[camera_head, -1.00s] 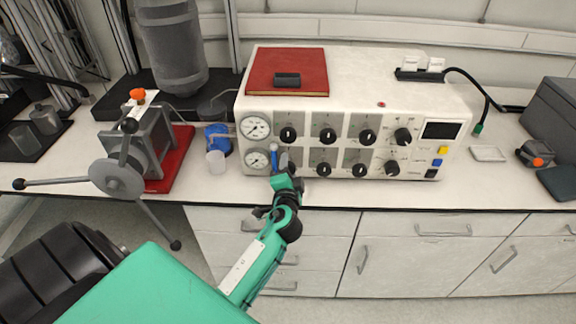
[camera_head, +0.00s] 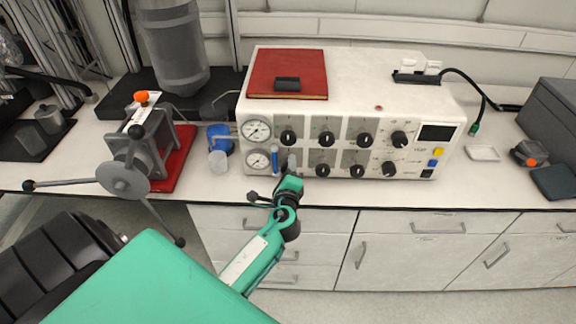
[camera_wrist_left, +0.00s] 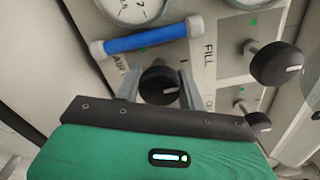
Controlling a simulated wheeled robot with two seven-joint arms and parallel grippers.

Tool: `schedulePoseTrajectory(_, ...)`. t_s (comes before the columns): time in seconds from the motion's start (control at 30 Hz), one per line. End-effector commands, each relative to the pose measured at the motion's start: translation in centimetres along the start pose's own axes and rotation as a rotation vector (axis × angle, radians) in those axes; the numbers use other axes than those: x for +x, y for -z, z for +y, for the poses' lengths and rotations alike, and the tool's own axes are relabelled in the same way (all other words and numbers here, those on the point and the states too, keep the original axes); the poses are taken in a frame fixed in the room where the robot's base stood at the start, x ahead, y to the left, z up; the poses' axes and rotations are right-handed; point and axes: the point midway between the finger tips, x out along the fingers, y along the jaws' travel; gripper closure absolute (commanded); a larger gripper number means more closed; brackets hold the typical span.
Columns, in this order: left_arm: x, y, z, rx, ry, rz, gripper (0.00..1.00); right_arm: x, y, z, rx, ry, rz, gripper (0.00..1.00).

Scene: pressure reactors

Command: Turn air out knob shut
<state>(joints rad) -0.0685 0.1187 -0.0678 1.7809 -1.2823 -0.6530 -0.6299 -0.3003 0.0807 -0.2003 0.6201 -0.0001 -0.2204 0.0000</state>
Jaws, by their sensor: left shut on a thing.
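The white control box (camera_head: 340,104) on the bench carries two rows of black knobs and two gauges. My left gripper (camera_head: 288,166) is at the lower row's leftmost knob, just right of the lower gauge, and hides that knob in the head view. In the left wrist view, its two grey fingers (camera_wrist_left: 159,88) stand on either side of a black knob (camera_wrist_left: 160,84) and are shut on it. Part of an "AIR" label shows near this knob; the rest is covered. My right gripper is not in view.
A blue bar with white ends (camera_wrist_left: 146,37) lies close to the fingers, below the gauge. Other black knobs (camera_wrist_left: 275,63) stand to the right.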

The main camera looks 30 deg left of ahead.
Motion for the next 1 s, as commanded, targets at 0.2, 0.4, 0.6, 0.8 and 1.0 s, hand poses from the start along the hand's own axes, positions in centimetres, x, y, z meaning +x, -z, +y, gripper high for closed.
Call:
schedulePoseTrajectory(0.2, -0.06, 0.08, 0.15, 0.061, -0.003, 0.002, 0.83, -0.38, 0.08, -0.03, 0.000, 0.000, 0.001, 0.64)
schedulePoseTrajectory(0.4, -0.07, 0.11, 0.20, 0.076, -0.003, 0.002, 0.83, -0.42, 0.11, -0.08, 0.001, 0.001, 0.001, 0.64)
schedulePoseTrajectory(0.6, -0.07, 0.12, 0.22, 0.077, -0.003, 0.002, 0.83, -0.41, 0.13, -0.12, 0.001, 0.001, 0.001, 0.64)
schedulePoseTrajectory(0.8, -0.07, 0.12, 0.20, 0.076, -0.003, 0.002, 0.43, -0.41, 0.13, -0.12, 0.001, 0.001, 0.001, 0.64)
schedulePoseTrajectory(1.0, -0.03, 0.06, 0.11, 0.075, -0.002, 0.001, 0.39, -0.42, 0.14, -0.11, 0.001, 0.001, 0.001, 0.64)
